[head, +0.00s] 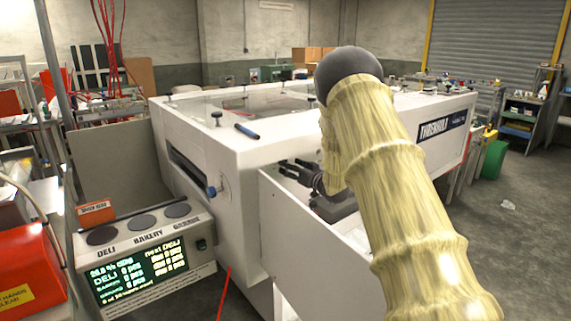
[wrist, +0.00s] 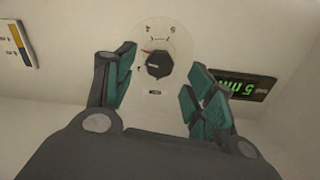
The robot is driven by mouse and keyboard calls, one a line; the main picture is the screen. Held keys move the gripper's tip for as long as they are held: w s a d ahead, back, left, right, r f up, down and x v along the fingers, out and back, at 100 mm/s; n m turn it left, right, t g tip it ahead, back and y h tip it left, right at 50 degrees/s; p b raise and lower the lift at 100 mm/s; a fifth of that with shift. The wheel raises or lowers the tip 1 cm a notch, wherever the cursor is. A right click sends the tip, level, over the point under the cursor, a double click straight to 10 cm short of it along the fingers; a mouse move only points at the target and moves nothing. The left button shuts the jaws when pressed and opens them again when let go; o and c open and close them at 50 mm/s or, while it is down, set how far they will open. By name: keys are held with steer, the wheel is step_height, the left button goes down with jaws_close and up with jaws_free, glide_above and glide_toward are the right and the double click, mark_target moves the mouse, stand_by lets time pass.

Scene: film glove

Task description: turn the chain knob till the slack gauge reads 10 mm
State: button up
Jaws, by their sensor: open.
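The chain knob (wrist: 158,65) is a black dial with a red pointer on a pale round plate, set in a light wall in the wrist view. The pointer is toward the picture's left. My gripper (wrist: 163,80) is open, its teal-padded fingers on either side of the knob with gaps; I cannot tell how close they are in depth. The slack gauge (wrist: 245,86) is a dark display with green digits, upside down, seeming to read 5 mm, partly behind the right finger. In the head view my gripper (head: 300,174) is inside the machine's open side bay; the knob is hidden there.
The white machine (head: 215,140) fills the middle, with an open side panel (head: 310,225) before the bay. A control box (head: 145,250) with a green screen stands at left. A yellow-and-blue label (wrist: 18,42) is on the wall. Open floor (head: 515,215) lies at right.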

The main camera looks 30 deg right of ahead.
steer(key=w, duration=0.4)
steer(key=shift+w+a, duration=0.15)
steer(key=c, duration=1)
